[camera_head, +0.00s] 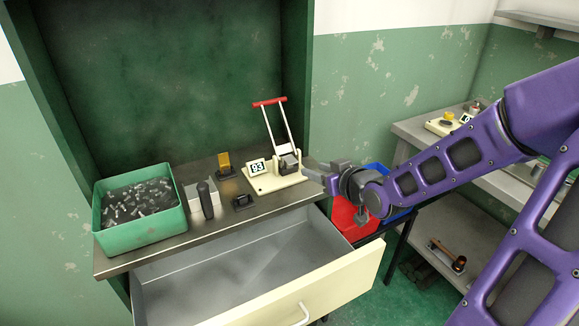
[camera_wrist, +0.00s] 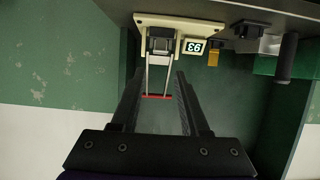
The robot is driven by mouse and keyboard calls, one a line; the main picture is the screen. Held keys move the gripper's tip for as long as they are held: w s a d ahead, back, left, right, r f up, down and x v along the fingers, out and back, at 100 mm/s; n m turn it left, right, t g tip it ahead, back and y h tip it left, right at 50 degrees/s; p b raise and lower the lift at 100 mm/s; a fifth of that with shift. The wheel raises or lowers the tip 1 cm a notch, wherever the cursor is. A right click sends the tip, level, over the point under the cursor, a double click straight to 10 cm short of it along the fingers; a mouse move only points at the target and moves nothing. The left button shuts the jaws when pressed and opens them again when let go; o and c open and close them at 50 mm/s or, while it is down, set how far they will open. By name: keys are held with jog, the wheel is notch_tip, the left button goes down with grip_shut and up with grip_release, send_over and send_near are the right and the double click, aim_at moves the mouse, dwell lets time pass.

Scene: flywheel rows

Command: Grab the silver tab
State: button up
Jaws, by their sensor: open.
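No part stands out clearly as a silver tab. The nearest silver-grey metal is a small block (camera_head: 289,160) at the foot of a lever on a cream device (camera_head: 262,183), seen upside down in the wrist view (camera_wrist: 180,21). The lever has two silver rods (camera_head: 273,128) and a red crossbar (camera_head: 269,101). My gripper (camera_head: 318,172) is just right of the device in the head view. In the wrist view my gripper (camera_wrist: 160,78) is open and empty, with the rods and red crossbar appearing between its fingers; whether they touch is unclear.
A green bin (camera_head: 110,240) of small metal parts stands left on the bench. A grey block, black cylinder (camera_head: 206,199), yellow piece (camera_head: 224,162) and black holder (camera_head: 242,202) lie between. The drawer (camera_head: 340,276) below is open. Red and blue bins (camera_head: 345,215) stand right.

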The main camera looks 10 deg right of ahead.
aim_at(294, 162)
jog(key=b+x, duration=0.2)
jog(key=x, duration=0.5)
jog(key=shift+w+f, duration=0.1)
jog(key=shift+f, duration=0.05)
jog(key=b+x, duration=0.1)
jog(key=x, duration=0.1)
jog(key=b+x, duration=0.1)
jog(key=x, duration=0.1)
jog(key=shift+a+f, duration=0.15)
jog(key=shift+f, duration=0.1)
jog(key=shift+w+a+f, duration=0.1)
jog(key=shift+w+f, duration=0.05)
jog(key=shift+w, duration=0.3)
grip_shut()
